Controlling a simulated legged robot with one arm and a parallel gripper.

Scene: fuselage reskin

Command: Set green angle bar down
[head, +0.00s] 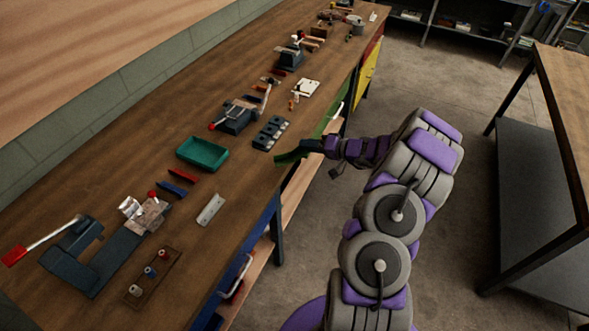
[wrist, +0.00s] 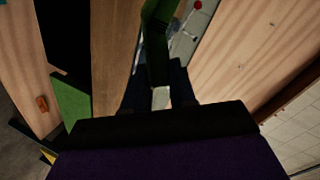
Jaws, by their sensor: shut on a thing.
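The green angle bar (head: 287,158) is at the front edge of the wooden workbench (head: 115,155) in the head view. My gripper (head: 306,147) is shut on it, reaching in from the right. In the wrist view the bar (wrist: 158,45) runs from the top down to between the dark fingers of my gripper (wrist: 160,98). Whether the bar touches the bench top cannot be told.
A teal tray (head: 203,153) and a dark block with pale round spots (head: 271,133) are near the bar. A silver angle piece (head: 211,209), red bar (head: 183,175) and blue bar (head: 172,188) lie nearer. Bare wood lies between tray and bench edge.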

